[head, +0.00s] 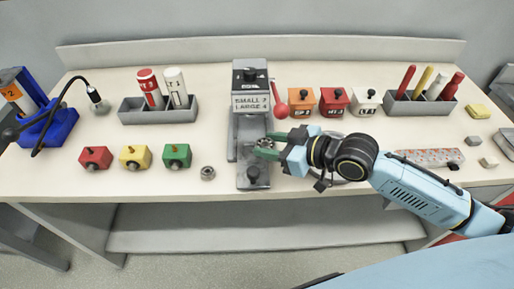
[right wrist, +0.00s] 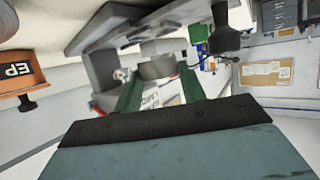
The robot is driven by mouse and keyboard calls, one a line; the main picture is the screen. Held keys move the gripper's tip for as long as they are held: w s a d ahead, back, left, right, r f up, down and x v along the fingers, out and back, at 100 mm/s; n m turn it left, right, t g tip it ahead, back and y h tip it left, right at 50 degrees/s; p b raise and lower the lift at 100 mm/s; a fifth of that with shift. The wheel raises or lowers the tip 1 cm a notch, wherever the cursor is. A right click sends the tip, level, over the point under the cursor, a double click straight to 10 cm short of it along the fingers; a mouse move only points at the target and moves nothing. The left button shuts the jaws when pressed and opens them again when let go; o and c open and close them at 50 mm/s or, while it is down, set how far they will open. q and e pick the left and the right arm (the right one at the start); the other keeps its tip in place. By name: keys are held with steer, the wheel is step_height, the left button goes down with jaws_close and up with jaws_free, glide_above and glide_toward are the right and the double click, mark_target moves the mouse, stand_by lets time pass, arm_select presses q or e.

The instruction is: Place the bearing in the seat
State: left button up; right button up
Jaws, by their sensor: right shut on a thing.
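My right gripper (head: 262,149) reaches in from the right with its green fingers at the grey fixture (head: 252,125) in the middle of the table. It is shut on a grey ring-shaped bearing (right wrist: 156,67), which shows between the two green fingers in the right wrist view. A second metal bearing (head: 208,172) lies on the table left of the fixture. The fixture has a label reading SMALL 7, LARGE 4 and black knobs at its top and front. The seat itself is hard to make out, and the fingers partly cover that area. My left gripper is out of view.
Red (head: 95,158), yellow (head: 135,157) and green (head: 176,156) knobbed blocks sit at left. Orange (head: 302,101), red and white labelled boxes stand behind my right arm. Grey trays (head: 160,110) hold cylinders. A red-handled tool (head: 280,108) is close to the fixture's right.

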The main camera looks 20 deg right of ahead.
mark_target(258, 141)
steer(key=w+a, duration=0.2)
steer(key=shift+w+a, duration=0.15)
steer(key=shift+w, duration=0.15)
step_height(258, 141, down, 3)
steer(key=shift+w+a+f+b, duration=0.1)
steer(key=shift+f+b, duration=0.1)
steer(key=shift+b, duration=0.45)
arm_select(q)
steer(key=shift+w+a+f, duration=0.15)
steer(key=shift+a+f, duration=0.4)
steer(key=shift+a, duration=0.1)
arm_select(e)
steer(key=shift+f, duration=0.1)
steer(key=o, duration=1)
steer(key=shift+o, duration=0.2)
